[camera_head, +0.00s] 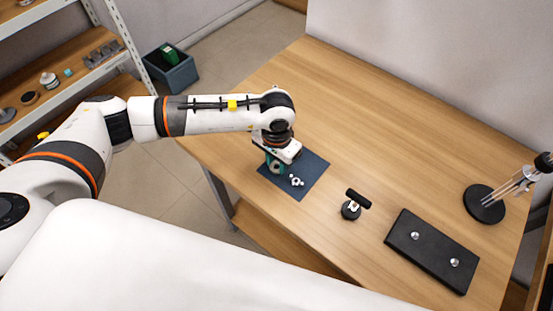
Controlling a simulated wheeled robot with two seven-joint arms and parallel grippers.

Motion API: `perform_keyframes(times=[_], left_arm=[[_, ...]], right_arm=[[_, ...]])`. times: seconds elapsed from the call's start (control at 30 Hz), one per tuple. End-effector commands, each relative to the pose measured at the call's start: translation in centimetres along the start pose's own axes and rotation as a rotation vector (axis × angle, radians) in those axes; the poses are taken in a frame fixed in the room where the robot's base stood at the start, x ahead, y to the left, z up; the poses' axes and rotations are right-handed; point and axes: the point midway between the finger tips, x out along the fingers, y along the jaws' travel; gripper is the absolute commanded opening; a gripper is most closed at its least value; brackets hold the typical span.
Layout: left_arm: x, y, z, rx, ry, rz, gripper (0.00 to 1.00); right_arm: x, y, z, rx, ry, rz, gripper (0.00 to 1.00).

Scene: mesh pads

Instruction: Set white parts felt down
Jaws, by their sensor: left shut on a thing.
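A dark blue felt mat (312,183) lies flat on the wooden table, under and to the right of my left gripper. My right gripper is not in view.
A small black device (351,210) stands right of the mat. Farther right lie a black plate with two silver knobs (432,252) and a round black stand with rods (484,205). The table's (360,120) back is clear. Shelves (75,70) and a bin (172,72) stand left.

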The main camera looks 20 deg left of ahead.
Motion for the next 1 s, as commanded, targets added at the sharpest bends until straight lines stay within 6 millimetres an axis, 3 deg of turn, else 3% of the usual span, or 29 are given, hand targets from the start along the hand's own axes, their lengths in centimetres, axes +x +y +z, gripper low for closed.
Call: perform_keyframes(times=[0.13, 0.17, 0.27, 0.7, 1.0], left_arm=[[0.5, 0.0, 0.0, 0.000, 0.000, 0.000, 0.10], [0.3, 0.0, 0.0, 0.000, 0.000, 0.000, 0.35], [0.2, 0.0, 0.0, -0.001, 0.000, 0.000, 0.52], [-0.6, 0.0, 0.1, 0.000, -0.004, 0.000, 0.52], [-6.8, 0.0, 0.1, 0.001, -0.006, 0.001, 0.52]], right_arm=[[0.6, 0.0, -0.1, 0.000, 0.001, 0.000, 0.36], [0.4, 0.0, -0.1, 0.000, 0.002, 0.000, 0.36], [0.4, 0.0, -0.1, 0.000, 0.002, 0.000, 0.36], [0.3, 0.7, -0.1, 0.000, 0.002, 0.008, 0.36], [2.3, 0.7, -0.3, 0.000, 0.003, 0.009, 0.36]])
